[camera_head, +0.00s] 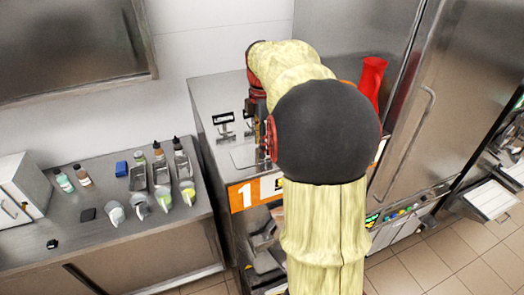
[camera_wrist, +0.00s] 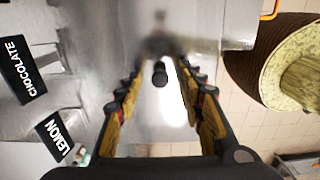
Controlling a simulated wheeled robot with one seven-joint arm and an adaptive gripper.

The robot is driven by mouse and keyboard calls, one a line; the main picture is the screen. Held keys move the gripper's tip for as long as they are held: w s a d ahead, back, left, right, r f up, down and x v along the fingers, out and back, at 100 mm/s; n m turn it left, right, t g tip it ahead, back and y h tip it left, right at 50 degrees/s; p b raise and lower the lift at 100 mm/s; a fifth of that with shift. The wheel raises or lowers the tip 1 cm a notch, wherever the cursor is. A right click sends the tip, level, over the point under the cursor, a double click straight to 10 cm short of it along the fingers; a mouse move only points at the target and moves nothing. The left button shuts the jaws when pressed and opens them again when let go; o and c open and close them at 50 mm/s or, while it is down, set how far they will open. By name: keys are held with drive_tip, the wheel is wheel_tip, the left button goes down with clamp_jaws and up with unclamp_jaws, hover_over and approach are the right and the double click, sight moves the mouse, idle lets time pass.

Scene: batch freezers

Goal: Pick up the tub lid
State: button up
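A short black knob (camera_wrist: 160,74) stands between my fingers in the wrist view. It appears to belong to the tub lid, a shiny metal surface (camera_wrist: 172,105) below it whose edges I cannot clearly make out. My gripper (camera_wrist: 160,80) is open, with one yellow-and-black finger on each side of the knob and a visible gap to both. In the head view, my gripper is largely hidden behind my arm, over the top of the steel freezer cabinet (camera_head: 213,92) marked 1.
Black CHOCOLATE (camera_wrist: 22,70) and LEMON (camera_wrist: 54,137) signs stand left in the wrist view. A red jug (camera_head: 372,77) stands behind my arm. The left counter (camera_head: 100,225) holds cups, bottles and a blue block (camera_head: 122,168). Tall steel doors (camera_head: 440,100) are at right.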

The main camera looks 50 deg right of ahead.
drive_tip(key=shift+c, duration=0.4)
clamp_jaws()
drive_tip(key=shift+r, duration=0.15)
